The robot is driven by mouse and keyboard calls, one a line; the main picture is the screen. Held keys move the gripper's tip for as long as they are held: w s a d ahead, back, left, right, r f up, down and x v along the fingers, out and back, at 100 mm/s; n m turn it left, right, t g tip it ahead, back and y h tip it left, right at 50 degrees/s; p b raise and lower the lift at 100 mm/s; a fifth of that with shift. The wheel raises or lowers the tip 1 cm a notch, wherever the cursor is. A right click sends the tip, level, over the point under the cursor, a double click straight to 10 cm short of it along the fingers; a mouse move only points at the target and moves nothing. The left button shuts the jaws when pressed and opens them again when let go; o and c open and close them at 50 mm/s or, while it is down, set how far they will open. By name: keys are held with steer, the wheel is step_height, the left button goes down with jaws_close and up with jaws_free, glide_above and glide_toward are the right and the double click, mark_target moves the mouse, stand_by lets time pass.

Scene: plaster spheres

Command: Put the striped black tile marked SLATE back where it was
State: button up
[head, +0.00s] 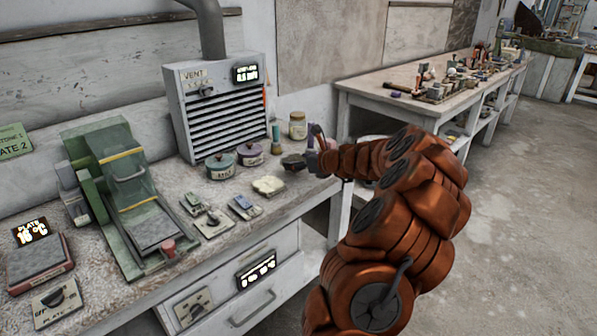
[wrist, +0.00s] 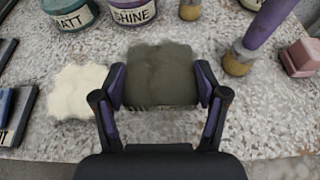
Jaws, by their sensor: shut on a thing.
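My gripper (wrist: 160,86) is shut on a dark grey-black slab with an uneven outline (wrist: 160,66), one finger at each side. A thin striped edge shows along the slab's near side; I cannot read a SLATE mark on it. The slab is just over or on the speckled worktop, to the right of a cream lumpy pad (wrist: 77,91); I cannot tell if it touches the worktop. In the head view my gripper (head: 314,153) is at the right end of the worktop, mostly behind my arm, and a dark shape (head: 293,162) shows beside it.
Jars marked MATT (wrist: 70,14) and SHINE (wrist: 131,12) stand behind the slab. A purple-handled tool with a tan round end (wrist: 238,62) and a pink block (wrist: 300,57) are on the right. A vent box (head: 222,105) and green press (head: 125,190) stand further left.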

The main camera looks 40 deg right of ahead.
mark_target(299, 177)
steer(key=shift+f, duration=1.65)
steer(key=shift+f, duration=0.1)
steer(key=o, duration=1.5)
steer(key=v, duration=1.2)
